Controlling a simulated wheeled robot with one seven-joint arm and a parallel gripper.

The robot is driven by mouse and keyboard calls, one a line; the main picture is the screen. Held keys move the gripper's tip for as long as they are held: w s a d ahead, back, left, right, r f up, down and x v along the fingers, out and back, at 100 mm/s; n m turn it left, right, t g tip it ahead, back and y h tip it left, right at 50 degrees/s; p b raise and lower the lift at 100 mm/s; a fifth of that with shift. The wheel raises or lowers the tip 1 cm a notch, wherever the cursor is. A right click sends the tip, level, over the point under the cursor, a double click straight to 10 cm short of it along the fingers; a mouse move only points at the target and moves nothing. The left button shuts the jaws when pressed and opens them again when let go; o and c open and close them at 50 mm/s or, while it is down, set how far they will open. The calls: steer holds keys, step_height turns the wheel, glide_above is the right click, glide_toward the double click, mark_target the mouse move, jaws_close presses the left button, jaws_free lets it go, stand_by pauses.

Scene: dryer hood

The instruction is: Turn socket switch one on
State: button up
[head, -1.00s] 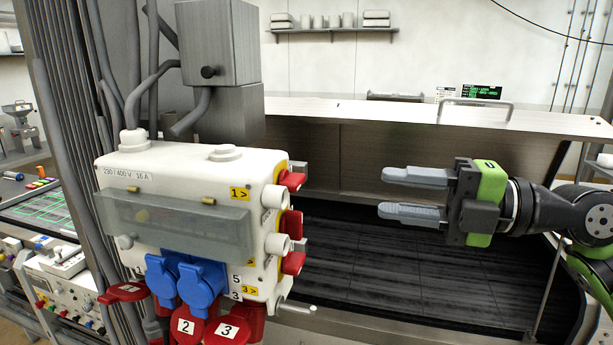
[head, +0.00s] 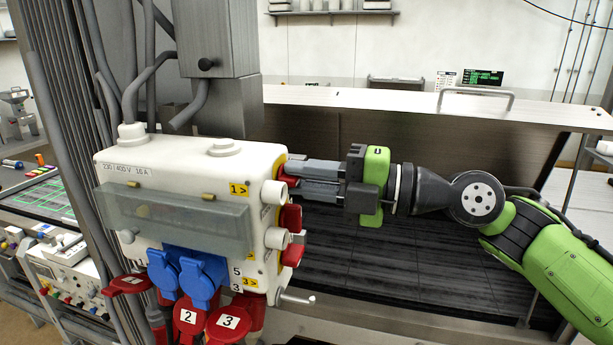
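The white socket box (head: 170,165) stands at the left, upright, with yellow number labels along its right edge. Socket switch one is the red knob (head: 288,178) on the box's right side, beside the label 1> (head: 239,189). My gripper (head: 292,179) reaches in from the right, its two grey fingers level, one above the other. The fingertips are at the red knob of switch one, with little gap between them, and appear closed on it. They partly hide the knob, so its exact angle is unclear.
Blue (head: 197,287) and red socket caps (head: 228,322) hang at the front. The metal hood (head: 420,107) with a dark interior lies behind my arm.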

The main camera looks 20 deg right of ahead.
jaws_close()
steer(key=shift+m+b, duration=0.35)
steer(key=shift+m, duration=0.05)
steer(key=m+b, duration=0.2)
steer(key=shift+f+m, duration=0.1)
steer(key=shift+m, duration=0.3)
steer(key=m+b, duration=0.1)
steer(key=m, duration=0.3)
steer(key=shift+m, duration=0.3)
steer(key=m, duration=0.9)
steer(key=shift+m, duration=0.3)
steer(key=shift+o, duration=2.3)
jaws_free()
